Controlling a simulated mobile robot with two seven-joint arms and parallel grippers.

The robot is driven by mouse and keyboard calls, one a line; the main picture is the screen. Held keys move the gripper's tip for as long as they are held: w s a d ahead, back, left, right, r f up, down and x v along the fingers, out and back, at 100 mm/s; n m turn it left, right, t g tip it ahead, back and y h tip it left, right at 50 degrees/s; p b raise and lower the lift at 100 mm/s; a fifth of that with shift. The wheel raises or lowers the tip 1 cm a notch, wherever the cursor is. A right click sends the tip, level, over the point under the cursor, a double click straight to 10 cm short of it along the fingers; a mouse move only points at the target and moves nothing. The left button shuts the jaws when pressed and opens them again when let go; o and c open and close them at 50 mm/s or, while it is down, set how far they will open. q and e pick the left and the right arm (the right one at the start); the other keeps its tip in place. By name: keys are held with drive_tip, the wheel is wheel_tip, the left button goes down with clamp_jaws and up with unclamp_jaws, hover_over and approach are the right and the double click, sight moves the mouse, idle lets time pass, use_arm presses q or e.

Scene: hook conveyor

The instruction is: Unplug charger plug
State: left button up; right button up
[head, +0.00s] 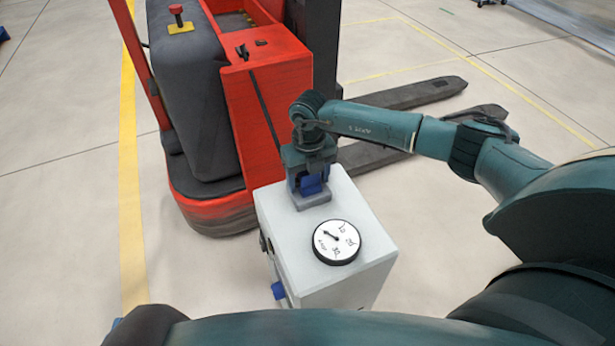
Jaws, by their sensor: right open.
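A white charger box (315,284) stands on the floor below me. On its top, near the back edge, is a grey socket block (312,201) with a blue plug (311,186) at it. My right gripper (308,183) points straight down over the plug, its fingers around or just in front of it. The gripper is open; its fingers hide part of the plug, and I cannot tell whether they touch it. My left gripper is not in view.
A round dial (337,242) sits on the box top. A blue part (278,290) shows on the box's left side. A red and grey forklift (265,90) stands close behind, its dark forks (405,94) reaching right. Floor is clear at left, beyond a yellow line (130,200).

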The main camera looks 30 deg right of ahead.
idle(0.4)
drive_tip(key=c, duration=1.3)
drive_tip(key=shift+r+p, duration=2.55)
drive_tip(key=shift+r, duration=0.45)
